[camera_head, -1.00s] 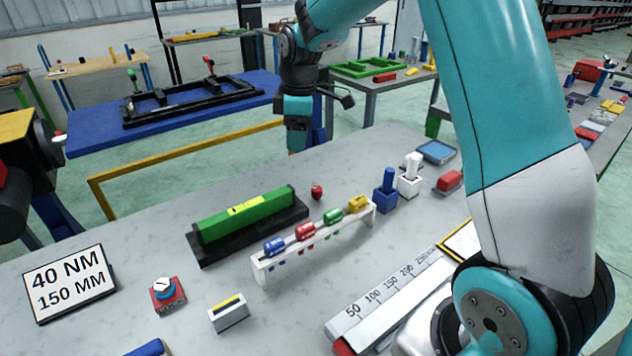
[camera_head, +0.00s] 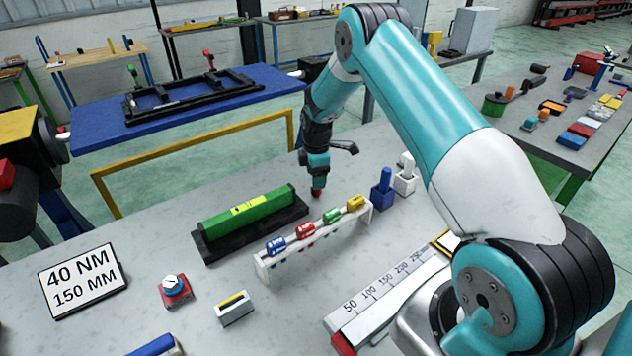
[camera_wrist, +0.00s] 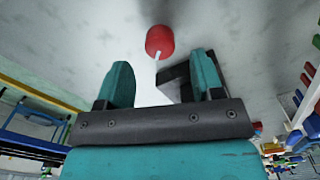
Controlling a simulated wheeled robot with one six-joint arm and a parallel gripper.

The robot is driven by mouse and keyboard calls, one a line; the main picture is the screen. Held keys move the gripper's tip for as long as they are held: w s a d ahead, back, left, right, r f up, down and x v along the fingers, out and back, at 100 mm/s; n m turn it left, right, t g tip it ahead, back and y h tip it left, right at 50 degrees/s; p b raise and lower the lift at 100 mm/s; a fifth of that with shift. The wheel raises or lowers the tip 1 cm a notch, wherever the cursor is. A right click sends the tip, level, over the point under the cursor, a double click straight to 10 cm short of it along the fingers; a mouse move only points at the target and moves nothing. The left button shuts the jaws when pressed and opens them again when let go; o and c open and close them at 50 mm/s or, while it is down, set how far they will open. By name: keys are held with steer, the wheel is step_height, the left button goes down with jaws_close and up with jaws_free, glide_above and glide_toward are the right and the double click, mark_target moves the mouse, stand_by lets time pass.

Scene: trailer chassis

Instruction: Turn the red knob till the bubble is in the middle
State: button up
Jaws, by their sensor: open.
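The red knob (camera_head: 317,193) is at the right end of the green spirit level (camera_head: 230,222), which lies on a black base. It also shows in the wrist view (camera_wrist: 159,41), just beyond my fingertips. The level has a yellow vial window (camera_head: 248,205); the bubble's place in it is too small to tell. My gripper (camera_head: 317,181) points down just above the red knob. In the wrist view my gripper (camera_wrist: 162,72) is open, with nothing held between its two teal fingers, and the knob is ahead of the gap.
A white rack (camera_head: 318,246) with blue, red, green and yellow pieces stands in front of the level. A blue holder (camera_head: 382,198) and a white holder (camera_head: 404,182) are to the right. A sign (camera_head: 82,281) and a red block with a blue dial (camera_head: 174,292) are at the left.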

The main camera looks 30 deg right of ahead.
mark_target(316, 191)
steer(key=shift+f+p, duration=0.35)
steer(key=shift+f, duration=1.75)
steer(key=c, duration=0.9)
